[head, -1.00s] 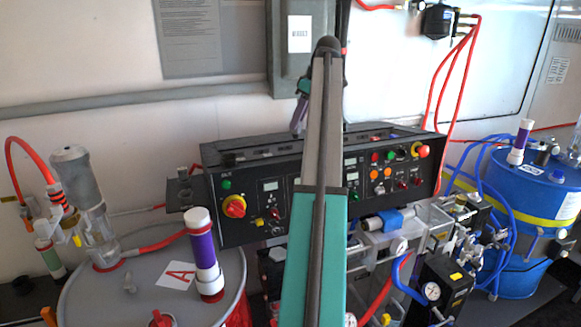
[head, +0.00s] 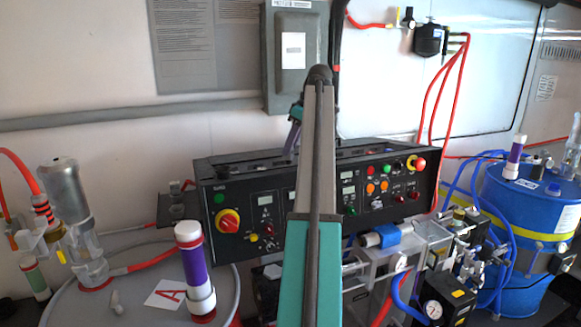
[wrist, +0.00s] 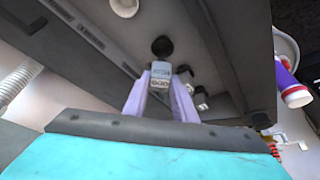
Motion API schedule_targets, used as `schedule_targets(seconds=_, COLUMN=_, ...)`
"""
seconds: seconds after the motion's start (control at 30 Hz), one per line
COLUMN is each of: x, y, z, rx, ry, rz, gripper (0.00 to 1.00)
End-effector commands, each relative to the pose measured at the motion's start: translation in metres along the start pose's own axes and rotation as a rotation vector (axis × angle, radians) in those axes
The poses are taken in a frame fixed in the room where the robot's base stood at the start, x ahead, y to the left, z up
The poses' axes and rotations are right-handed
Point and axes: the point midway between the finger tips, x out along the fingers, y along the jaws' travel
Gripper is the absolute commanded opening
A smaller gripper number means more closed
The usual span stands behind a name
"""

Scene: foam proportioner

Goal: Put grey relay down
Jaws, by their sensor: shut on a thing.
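My gripper (wrist: 160,84) has pale purple fingers. In the wrist view they are shut on the grey relay (wrist: 160,74), a small block with printed markings on its face. The relay is over the grey inside of the control box; I cannot tell whether it touches anything. In the head view my gripper (head: 294,132) is at the open top of the black control box (head: 230,180), mostly behind my arm, and the relay is hidden there.
A black round knob-like part (wrist: 162,45) and small blocks (wrist: 201,98) are near the relay. A purple-banded tube (head: 194,262) stands on the grey drum (head: 75,285) at left. A blue drum (head: 520,205) stands at right. A grey wall box (head: 294,80) is behind.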

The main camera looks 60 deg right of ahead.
Motion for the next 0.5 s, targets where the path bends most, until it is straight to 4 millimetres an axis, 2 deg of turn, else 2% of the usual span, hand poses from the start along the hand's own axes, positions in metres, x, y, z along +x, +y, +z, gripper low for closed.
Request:
schedule_targets(seconds=0.3, x=0.016, y=-0.001, z=0.006, rx=-0.001, ry=0.0, rz=-0.001, gripper=0.02)
schedule_targets(seconds=0.5, x=0.018, y=0.0, z=0.006, rx=-0.002, ry=0.0, rz=0.0, gripper=0.02)
